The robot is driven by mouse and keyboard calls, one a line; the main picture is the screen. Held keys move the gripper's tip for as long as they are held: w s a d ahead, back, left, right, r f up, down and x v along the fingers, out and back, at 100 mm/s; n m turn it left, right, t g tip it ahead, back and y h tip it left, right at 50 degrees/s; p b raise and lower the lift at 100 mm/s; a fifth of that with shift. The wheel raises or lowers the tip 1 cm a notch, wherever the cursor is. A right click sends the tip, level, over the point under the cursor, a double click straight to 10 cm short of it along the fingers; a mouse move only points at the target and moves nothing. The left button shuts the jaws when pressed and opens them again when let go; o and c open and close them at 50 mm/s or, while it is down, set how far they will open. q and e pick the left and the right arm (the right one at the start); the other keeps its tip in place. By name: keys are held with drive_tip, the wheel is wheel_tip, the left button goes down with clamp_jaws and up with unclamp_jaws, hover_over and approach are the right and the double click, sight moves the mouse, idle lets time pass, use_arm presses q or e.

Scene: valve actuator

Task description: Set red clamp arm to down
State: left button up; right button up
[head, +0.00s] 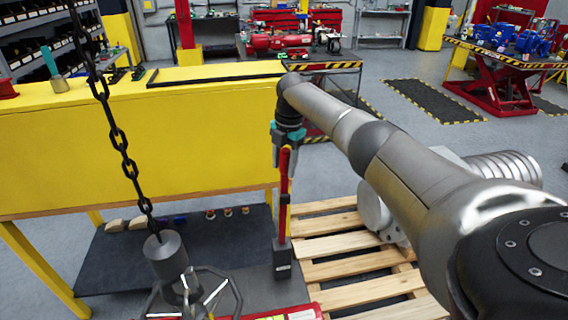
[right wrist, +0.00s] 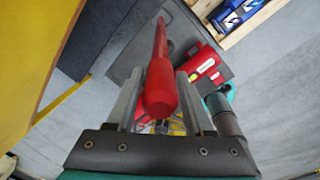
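The red clamp arm (head: 284,205) stands about upright on a dark grey block (head: 282,262) in the head view. My right gripper (head: 284,150) is at its top end, coming down from above. In the right wrist view the rounded red handle of the clamp arm (right wrist: 161,88) lies between the two fingers of my right gripper (right wrist: 162,76). The fingers are apart, one on each side of the handle, and do not look closed on it. My left gripper is not in view.
A yellow bench (head: 130,150) stands left of the clamp. A black chain (head: 122,150) with a metal weight (head: 166,255) hangs in front at left. A wooden pallet (head: 350,268) lies to the right, under my right arm. A red object (right wrist: 203,66) lies beyond the handle.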

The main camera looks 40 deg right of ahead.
clamp_jaws()
idle(1.1)
